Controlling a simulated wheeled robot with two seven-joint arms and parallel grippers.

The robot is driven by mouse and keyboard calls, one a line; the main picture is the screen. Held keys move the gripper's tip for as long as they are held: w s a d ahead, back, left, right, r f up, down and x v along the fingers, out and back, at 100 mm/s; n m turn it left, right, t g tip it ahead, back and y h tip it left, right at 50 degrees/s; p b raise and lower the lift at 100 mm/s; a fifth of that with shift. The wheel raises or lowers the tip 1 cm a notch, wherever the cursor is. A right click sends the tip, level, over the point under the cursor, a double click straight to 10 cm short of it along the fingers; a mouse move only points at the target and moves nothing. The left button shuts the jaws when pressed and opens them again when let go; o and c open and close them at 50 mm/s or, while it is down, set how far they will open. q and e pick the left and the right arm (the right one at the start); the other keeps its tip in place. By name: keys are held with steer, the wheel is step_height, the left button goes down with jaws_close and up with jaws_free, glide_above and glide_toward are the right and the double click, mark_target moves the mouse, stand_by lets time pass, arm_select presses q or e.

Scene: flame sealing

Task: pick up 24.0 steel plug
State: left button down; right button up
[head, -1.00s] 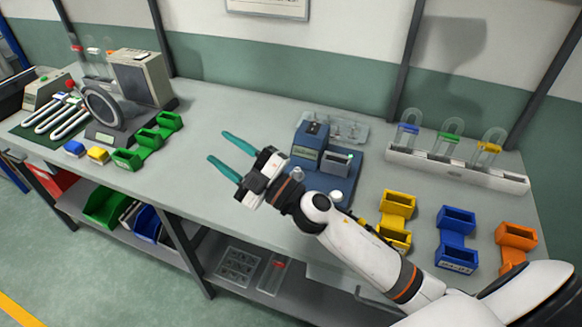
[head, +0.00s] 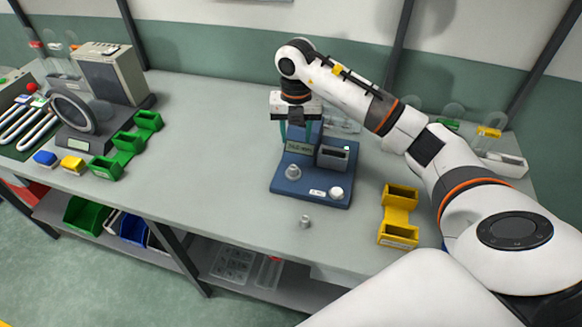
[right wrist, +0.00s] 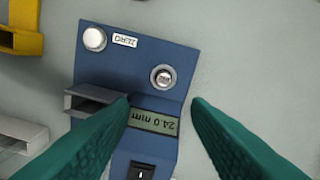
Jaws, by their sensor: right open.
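A blue measuring device (head: 322,187) stands on the bench; its display (right wrist: 153,121) reads 24.0 mm, upside down in the right wrist view. A small round steel plug (head: 294,171) stands on the device's base, left of centre in the head view. It also shows in the right wrist view (right wrist: 163,77), with marking on its top too small to read. Another small steel plug (head: 305,221) stands on the bench in front of the device. My right gripper (head: 296,133) points down over the rear of the device. Its green fingers (right wrist: 162,103) are apart, with nothing between them.
The device has a grey open box (head: 335,157) and a white round button (head: 337,193). Yellow bins (head: 399,215) stand to its right, green bins (head: 128,142) to its left. The bench between green bins and device is clear.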

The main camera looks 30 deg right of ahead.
steer(key=p, duration=0.1)
glide_above(293, 167)
steer(key=f, duration=0.5)
steer(key=shift+w+d, duration=0.1)
steer(key=shift+d, duration=0.3)
steer(key=f+p, duration=0.1)
steer(key=f, duration=0.2)
steer(key=f+p, duration=0.1)
steer(key=shift+a+f+p, duration=0.35)
steer(key=shift+f, duration=0.35)
steer(key=shift+c, duration=0.5)
jaws_close()
